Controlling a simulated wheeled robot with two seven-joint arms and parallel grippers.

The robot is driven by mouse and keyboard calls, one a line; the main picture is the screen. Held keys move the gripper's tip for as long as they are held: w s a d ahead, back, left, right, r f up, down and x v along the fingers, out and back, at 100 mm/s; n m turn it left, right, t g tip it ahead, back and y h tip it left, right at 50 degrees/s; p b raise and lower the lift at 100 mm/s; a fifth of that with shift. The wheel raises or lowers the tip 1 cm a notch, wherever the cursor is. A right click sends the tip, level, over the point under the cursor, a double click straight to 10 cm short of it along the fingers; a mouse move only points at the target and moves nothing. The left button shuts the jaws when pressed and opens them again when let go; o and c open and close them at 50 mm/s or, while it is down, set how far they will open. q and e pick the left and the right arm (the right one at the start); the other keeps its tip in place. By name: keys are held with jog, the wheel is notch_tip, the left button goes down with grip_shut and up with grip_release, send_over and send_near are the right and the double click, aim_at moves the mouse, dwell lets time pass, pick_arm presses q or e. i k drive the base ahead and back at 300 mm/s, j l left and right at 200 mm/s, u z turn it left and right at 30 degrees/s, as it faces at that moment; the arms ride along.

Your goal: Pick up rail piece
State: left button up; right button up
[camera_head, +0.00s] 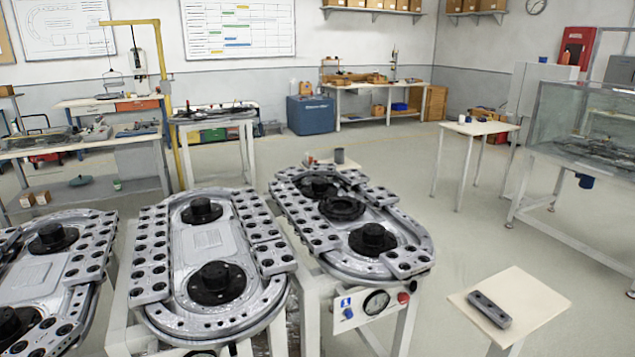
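A grey metal rail piece (489,309) with round holes lies flat on a small light wooden-topped stand (538,299) at the lower right. Three oval ring tracks on white frames fill the lower left and middle: one cut off at the left edge (75,258), one in the middle (208,238), one further right (349,206). Their straight sides carry similar holed rail pieces, and black round hubs stand on them. Neither of my grippers shows in this view.
A gauge panel (348,312) with a red knob is on the front of the right-hand track's frame. A small table (478,127) and a glass-walled tank (590,115) stand at the right. Open floor (462,238) lies between the tracks and the tank.

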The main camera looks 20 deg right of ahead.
aim_at(487, 308)
jog(key=z, duration=0.35)
jog(key=i+l+z, duration=0.2)
jog(key=l+z, duration=0.25)
jog(key=l, duration=0.3)
jog(key=i+l+z, duration=0.35)
jog(key=l+z, duration=0.15)
jog(key=l, duration=0.15)
jog(key=i+l+z, duration=1.1)
jog(key=i+z, duration=0.3)
jog(key=i+u, duration=0.45)
jog(key=i, duration=0.25)
jog(key=i+l+u, duration=0.25)
jog(key=i+u, duration=0.25)
jog(key=i, duration=0.15)
jog(key=i+j+u, duration=0.25)
jog(key=u, duration=0.25)
jog(key=i+u, duration=0.45)
jog(key=i+j+u, duration=0.1)
jog(key=u, duration=0.4)
jog(key=i+l+u, duration=0.2)
jog(key=i+u, duration=0.25)
